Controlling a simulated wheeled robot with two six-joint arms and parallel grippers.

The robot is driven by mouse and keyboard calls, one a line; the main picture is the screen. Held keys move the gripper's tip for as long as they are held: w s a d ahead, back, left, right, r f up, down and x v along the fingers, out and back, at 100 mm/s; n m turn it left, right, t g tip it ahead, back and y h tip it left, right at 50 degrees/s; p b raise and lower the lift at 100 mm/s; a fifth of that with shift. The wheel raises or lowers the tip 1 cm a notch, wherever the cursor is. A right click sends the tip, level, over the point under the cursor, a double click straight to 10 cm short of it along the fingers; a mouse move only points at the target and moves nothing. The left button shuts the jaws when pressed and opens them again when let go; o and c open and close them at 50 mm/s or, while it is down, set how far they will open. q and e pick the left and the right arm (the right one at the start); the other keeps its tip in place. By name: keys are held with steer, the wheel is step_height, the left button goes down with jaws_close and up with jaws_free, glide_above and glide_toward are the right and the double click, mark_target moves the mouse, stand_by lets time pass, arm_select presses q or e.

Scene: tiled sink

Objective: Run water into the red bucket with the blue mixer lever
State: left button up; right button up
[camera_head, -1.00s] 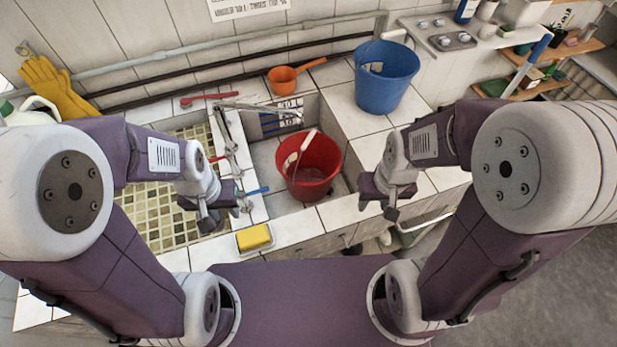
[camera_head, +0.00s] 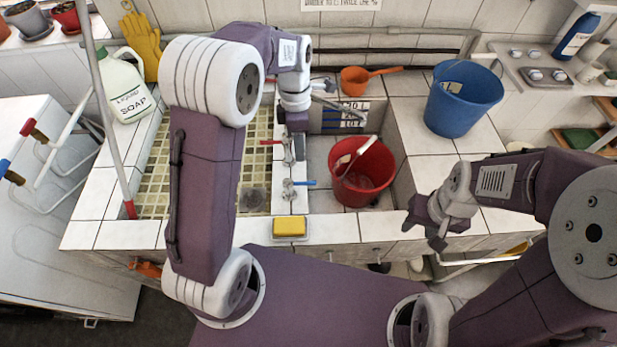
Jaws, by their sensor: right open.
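The red bucket (camera_head: 378,178) stands in the right sink basin, its pale handle tilted up across the opening. I cannot tell whether water is in it. The blue mixer lever (camera_head: 304,183) points right from the tap on the divider, just left of the bucket. A red lever (camera_head: 269,142) points left farther back. The metal spout (camera_head: 340,107) reaches right, partly hidden by my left arm. My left gripper (camera_head: 297,146) hangs over the divider beside the red lever, behind the blue lever; its jaws are unclear. My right gripper (camera_head: 424,228) is open and empty, right of the bucket near the front edge.
A yellow sponge (camera_head: 290,226) lies at the divider's front. A blue bucket (camera_head: 462,100) stands on the right counter. An orange ladle (camera_head: 356,80) lies behind the sink. A soap jug (camera_head: 125,90) and yellow gloves (camera_head: 140,45) are at back left.

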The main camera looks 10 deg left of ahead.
mark_target(307, 182)
arm_select(q)
steer(key=shift+g, duration=0.4)
steer(key=x, duration=0.4)
steer(key=w+x, duration=0.1)
steer(key=x, duration=0.4)
steer(key=w+d+x, duration=0.1)
steer(key=x, duration=0.4)
steer(key=shift+w+f, duration=0.2)
steer(key=shift+w, duration=0.05)
jaws_close()
steer(key=shift+w, duration=0.1)
